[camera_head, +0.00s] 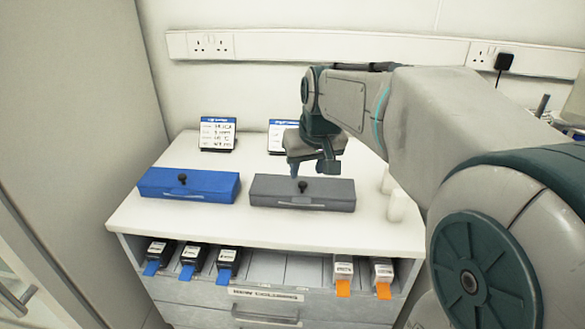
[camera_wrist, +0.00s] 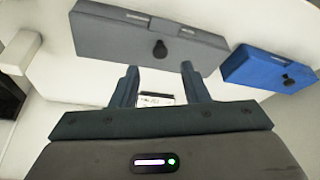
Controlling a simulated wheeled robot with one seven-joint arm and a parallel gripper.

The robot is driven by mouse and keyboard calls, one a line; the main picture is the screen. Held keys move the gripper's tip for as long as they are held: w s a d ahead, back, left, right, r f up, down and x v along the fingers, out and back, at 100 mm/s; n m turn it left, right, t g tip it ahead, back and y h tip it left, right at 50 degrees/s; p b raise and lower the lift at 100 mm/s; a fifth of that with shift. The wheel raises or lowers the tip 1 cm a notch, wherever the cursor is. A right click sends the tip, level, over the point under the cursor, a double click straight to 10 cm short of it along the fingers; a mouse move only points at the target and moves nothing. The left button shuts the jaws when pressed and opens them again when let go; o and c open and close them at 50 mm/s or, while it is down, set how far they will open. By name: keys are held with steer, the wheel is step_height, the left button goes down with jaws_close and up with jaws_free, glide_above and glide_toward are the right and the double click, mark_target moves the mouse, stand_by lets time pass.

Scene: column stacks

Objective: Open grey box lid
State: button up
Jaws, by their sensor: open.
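The grey box (camera_head: 270,193) lies on the white counter, right of the blue box, with its lid closed. A black knob (camera_head: 302,186) stands on the lid. My gripper (camera_head: 308,172) is above the back edge of the grey box, close to the knob. In the wrist view the grey box (camera_wrist: 120,38) spans the top and its knob (camera_wrist: 159,50) shows just beyond my fingertips. My gripper (camera_wrist: 158,70) is open there, with two dark fingers apart and nothing between them. The knob is not between the fingers.
A blue box (camera_head: 210,186) with a black knob sits left; it also shows in the wrist view (camera_wrist: 268,70). Two display signs stand behind the boxes, one (camera_head: 217,134) at left. White bottles (camera_head: 396,204) stand at right.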

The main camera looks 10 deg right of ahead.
mark_target(303, 184)
steer(key=x, duration=0.5)
steer(key=shift+f, duration=0.1)
jaws_close()
